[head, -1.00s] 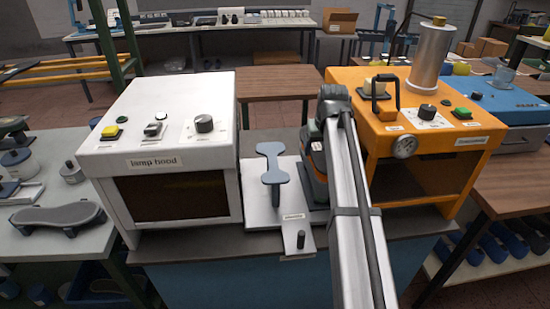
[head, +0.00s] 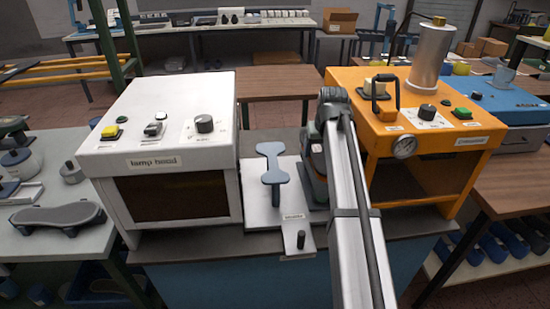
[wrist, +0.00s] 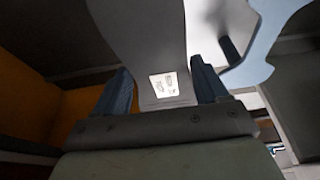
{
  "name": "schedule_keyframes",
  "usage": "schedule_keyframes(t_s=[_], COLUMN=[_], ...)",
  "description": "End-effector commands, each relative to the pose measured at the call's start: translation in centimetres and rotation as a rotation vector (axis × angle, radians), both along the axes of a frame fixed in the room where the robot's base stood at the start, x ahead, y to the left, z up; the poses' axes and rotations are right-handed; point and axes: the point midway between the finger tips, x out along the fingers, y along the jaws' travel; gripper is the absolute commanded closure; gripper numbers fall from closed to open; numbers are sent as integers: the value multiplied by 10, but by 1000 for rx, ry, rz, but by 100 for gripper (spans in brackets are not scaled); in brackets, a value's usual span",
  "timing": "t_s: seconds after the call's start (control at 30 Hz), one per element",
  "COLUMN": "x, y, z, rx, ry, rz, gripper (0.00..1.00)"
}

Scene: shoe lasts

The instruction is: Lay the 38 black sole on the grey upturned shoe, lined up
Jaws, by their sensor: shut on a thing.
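In the wrist view, my gripper (wrist: 161,72) has its two blue fingers on either side of a flat piece (wrist: 142,32) that widens away from me like a sole. It looks grey in this light and bears a small white label too blurred to read. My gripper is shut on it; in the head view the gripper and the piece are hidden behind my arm. A grey, sole-shaped form (head: 58,216) stands on short feet on the left table. I cannot tell whether it is the upturned shoe. No other upturned shoe is clearly visible.
A blue-grey stand (head: 274,178) rises from a light plate (head: 255,212) with a black peg (head: 301,239). It is between the white lamp hood (head: 165,150) and the orange machine (head: 420,115). My arm is close to the orange machine's left side.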

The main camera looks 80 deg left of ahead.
Motion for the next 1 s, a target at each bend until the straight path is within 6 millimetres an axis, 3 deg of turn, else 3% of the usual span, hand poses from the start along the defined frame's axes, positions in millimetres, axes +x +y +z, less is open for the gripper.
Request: schedule_keyframes(t_s=[1.0], x=[0], y=[0], z=[-12], rx=[0], ry=[0], rz=[0], gripper=[54])
